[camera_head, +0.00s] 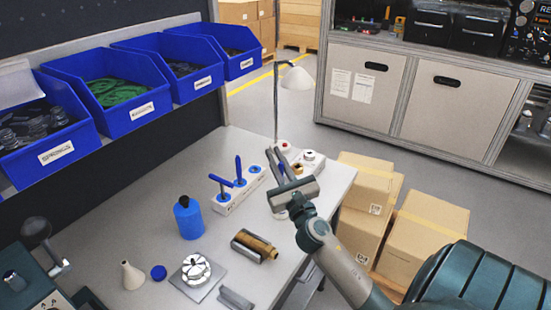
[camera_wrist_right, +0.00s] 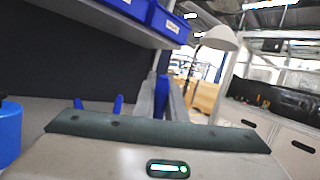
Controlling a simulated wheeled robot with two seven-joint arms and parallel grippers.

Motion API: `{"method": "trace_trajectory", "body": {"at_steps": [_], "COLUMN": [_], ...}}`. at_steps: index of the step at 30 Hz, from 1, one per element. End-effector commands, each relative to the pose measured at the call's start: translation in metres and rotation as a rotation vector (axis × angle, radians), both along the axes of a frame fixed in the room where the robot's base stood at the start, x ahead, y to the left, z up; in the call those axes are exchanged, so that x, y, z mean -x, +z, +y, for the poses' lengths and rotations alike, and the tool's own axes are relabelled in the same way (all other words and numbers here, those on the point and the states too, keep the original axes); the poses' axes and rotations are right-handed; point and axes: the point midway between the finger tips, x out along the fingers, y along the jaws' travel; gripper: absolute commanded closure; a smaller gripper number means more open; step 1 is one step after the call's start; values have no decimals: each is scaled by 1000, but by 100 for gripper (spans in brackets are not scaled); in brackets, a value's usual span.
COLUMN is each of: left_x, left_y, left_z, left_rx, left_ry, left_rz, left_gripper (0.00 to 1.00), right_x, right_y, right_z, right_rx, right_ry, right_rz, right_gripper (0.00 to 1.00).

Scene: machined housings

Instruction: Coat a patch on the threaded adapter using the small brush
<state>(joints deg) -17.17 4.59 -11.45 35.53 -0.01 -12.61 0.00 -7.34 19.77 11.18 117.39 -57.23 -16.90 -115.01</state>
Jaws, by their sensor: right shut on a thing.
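My right gripper (camera_head: 281,160) is over the right part of the bench, near the rack's right end. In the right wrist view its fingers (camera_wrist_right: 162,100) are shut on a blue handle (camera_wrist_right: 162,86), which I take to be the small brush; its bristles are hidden. A brass-coloured cylinder (camera_head: 262,247), likely the threaded adapter, lies on its side in a grey holder (camera_head: 243,241) at the front of the bench, apart from the gripper. Its thread is too small to make out. My left gripper is not in view.
A white rack (camera_head: 236,198) holds upright blue-handled tools. A blue bottle (camera_head: 188,219), white cone (camera_head: 132,276), blue cap (camera_head: 158,272) and round metal part on a plate (camera_head: 196,268) stand to the left. A lamp (camera_head: 296,79) and a white button box (camera_head: 310,158) are behind the gripper.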

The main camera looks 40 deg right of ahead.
Motion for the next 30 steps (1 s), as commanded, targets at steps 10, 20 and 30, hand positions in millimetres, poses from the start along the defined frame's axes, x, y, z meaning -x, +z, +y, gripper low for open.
{"method": "trace_trajectory", "body": {"at_steps": [10, 20, 30], "left_x": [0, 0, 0], "left_y": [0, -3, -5], "left_z": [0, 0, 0], "left_rx": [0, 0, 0], "left_ry": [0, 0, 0], "left_rz": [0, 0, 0], "left_gripper": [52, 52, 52], "right_x": [0, 0, 0], "right_y": [0, -3, -7], "right_z": [0, 0, 0], "right_rx": [0, 0, 0], "right_ry": [0, 0, 0], "right_rz": [0, 0, 0], "right_gripper": [100, 100, 100]}}
